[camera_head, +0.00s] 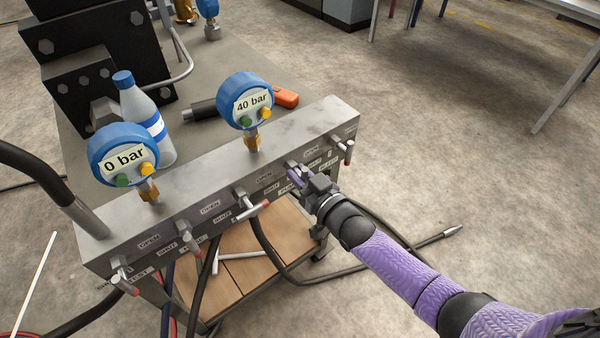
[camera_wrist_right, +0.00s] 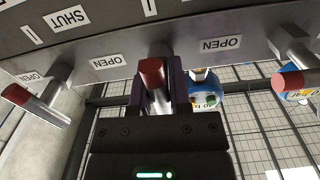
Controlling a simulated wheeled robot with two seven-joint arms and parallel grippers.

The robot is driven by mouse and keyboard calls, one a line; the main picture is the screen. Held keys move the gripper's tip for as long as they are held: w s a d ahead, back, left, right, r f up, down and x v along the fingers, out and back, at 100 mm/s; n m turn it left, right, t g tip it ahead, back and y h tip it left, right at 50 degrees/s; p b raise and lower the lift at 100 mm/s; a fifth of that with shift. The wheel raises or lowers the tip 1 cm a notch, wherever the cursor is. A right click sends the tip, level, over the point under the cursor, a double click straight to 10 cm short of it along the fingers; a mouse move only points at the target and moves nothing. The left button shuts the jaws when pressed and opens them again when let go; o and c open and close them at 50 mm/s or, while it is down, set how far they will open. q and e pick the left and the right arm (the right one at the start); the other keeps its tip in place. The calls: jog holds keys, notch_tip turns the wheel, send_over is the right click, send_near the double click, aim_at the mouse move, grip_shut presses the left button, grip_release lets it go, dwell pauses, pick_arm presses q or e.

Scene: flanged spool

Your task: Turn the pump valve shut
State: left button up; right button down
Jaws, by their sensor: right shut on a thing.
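The pump valve appears to be the one my right gripper (camera_head: 299,177) is on, on the front face of the grey manifold (camera_head: 205,192); its name label is partly hidden by the gripper. In the right wrist view, the red-tipped handle (camera_wrist_right: 153,77) sits between the two fingers of my right gripper (camera_wrist_right: 160,95), which is shut on it. My left gripper is out of view.
Other red-tipped valve handles (camera_head: 253,209) (camera_head: 124,284) (camera_head: 348,155) stick out along the manifold. Gauges read 0 bar (camera_head: 124,155) and 40 bar (camera_head: 246,101). A bottle (camera_head: 146,120) stands behind.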

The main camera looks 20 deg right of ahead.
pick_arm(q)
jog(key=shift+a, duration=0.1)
pick_arm(e)
jog(key=shift+m, duration=0.6)
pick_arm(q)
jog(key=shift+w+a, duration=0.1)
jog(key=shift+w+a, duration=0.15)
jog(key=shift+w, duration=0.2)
pick_arm(e)
jog(key=c, duration=0.6)
grip_release()
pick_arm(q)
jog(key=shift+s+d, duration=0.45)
pick_arm(e)
jog(key=shift+o, duration=0.2)
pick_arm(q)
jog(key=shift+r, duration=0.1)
pick_arm(e)
jog(key=shift+s, duration=0.1)
